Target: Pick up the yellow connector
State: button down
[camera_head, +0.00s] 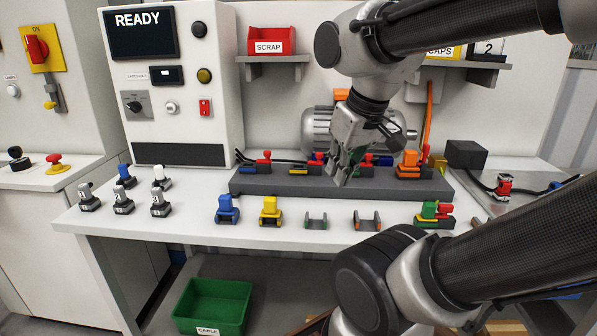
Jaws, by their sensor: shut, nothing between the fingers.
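The yellow connector (270,204) stands upright in a small dark holder near the front edge of the white workbench, between a blue connector (227,207) and an empty-looking grey bracket (316,221). My gripper (345,178) points down over the dark grey block (270,184) at the back of the bench. It is shut and empty. It is to the right of the yellow connector and farther back, apart from it. My gripper and arm hide part of the block and the grey motor (316,128) behind.
An orange connector (408,161) sits on the block's right end. A green-and-red connector (432,211) stands front right. A green bin (213,303) is below. The bench front between pieces is clear.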

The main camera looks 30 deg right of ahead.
aim_at(270, 211)
jog(key=i+j+z, duration=0.3)
jog(key=j+z, duration=0.3)
jog(key=i+j+z, duration=0.15)
jog(key=z, duration=0.15)
jog(key=i+j+z, duration=0.1)
jog(key=j+z, duration=0.2)
jog(key=j, duration=0.15)
